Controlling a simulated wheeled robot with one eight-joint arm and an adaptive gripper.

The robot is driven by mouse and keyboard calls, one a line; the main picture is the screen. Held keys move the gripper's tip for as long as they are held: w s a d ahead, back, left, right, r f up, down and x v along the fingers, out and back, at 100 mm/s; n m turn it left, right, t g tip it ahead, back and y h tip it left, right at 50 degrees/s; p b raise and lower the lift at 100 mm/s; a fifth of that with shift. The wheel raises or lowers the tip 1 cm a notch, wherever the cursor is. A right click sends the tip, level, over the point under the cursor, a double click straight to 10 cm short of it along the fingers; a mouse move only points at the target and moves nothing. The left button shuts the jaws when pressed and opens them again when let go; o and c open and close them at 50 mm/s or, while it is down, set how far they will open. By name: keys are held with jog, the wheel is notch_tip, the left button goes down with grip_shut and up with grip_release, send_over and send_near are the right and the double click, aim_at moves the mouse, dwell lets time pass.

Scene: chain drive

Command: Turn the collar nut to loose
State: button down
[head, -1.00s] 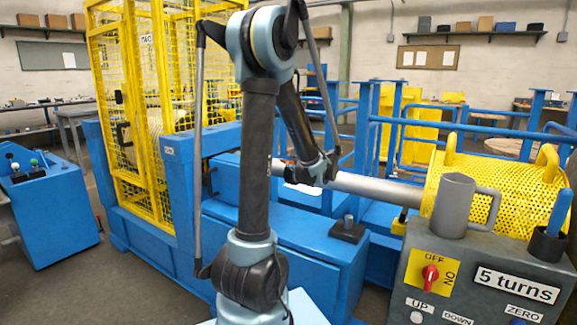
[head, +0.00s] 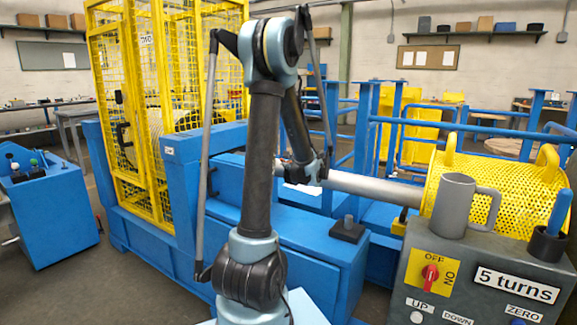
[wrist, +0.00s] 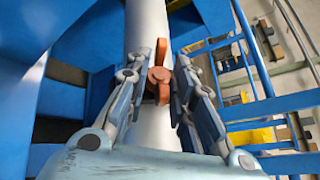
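The collar nut (wrist: 158,84) is an orange-red piece with a round boss and upright wings, on the pale grey shaft (wrist: 143,30) in the wrist view. My gripper (wrist: 157,72) has one finger on each side of the shaft and the nut. The fingers are apart, with a visible gap to the nut at the left; I cannot tell whether the right finger touches a wing. In the head view, my gripper (head: 300,172) is at the left end of the shaft (head: 375,187), largely hidden by my arm, and the nut cannot be made out there.
A blue machine bed (head: 280,250) lies below the shaft, with a yellow mesh cage (head: 135,120) at left. Blue rails (head: 450,126) stand behind. A grey control box (head: 480,285) at right has a red switch, a "5 turns" sign and a grey mug (head: 455,205) on top.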

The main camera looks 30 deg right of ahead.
jog(key=shift+a+f+m+t+h, duration=0.15)
jog(key=shift+m+t+h, duration=0.3)
jog(key=shift+m, duration=0.25)
jog(key=c, duration=1.6)
grip_release()
jog(key=v, duration=1.2)
